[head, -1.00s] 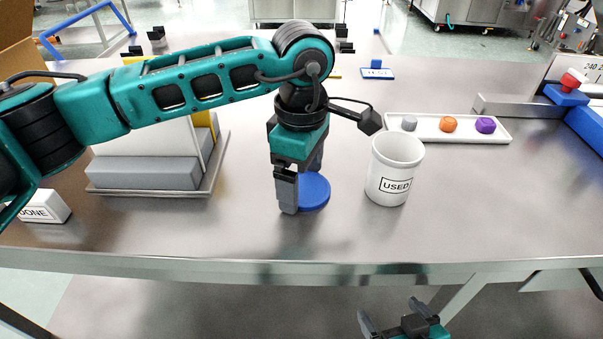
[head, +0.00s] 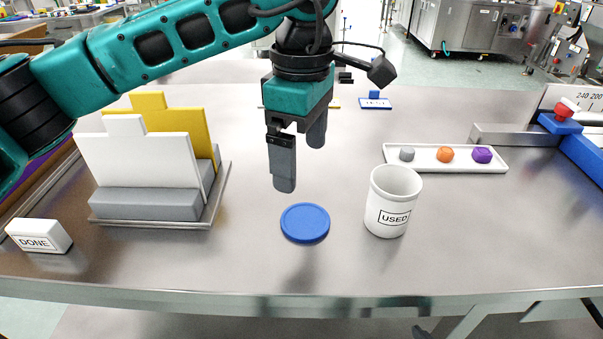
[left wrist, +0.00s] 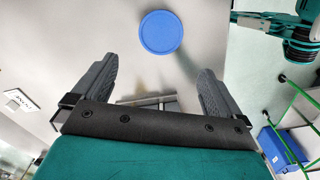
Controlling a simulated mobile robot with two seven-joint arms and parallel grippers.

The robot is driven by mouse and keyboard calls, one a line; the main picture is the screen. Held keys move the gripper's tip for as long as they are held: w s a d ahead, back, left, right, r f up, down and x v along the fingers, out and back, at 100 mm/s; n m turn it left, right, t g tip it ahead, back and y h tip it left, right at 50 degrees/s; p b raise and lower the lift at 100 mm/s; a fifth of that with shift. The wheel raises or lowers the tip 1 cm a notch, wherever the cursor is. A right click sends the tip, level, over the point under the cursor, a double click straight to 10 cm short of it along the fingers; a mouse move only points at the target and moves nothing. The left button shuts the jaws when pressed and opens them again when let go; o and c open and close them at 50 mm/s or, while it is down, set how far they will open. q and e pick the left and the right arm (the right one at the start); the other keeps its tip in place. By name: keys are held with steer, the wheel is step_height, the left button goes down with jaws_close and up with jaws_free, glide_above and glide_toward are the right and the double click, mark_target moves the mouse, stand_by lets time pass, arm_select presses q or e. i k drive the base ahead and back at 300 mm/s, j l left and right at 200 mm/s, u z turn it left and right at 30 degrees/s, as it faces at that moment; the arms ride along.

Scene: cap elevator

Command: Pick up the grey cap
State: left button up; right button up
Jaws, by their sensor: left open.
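The grey cap (head: 407,153) is a small rounded piece at the left end of a white tray (head: 433,167), beside an orange cap (head: 445,154) and a purple cap (head: 482,155). My left gripper (head: 300,165) is open and empty, fingers pointing down, left of the tray and apart from the grey cap. It hangs above the table behind a flat blue disc (head: 305,223). In the left wrist view the disc (left wrist: 161,32) lies beyond the open fingers (left wrist: 158,75). A dark tip of my right gripper (head: 420,332) barely shows at the bottom edge.
A white cup marked USED (head: 392,205) stands between the disc and the tray. A rack with white and yellow boards (head: 150,203) and a DONE block (head: 40,236) stand at left. A blue and metal device (head: 575,125) is at far right.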

mark_target(407, 153)
steer(key=k, duration=1)
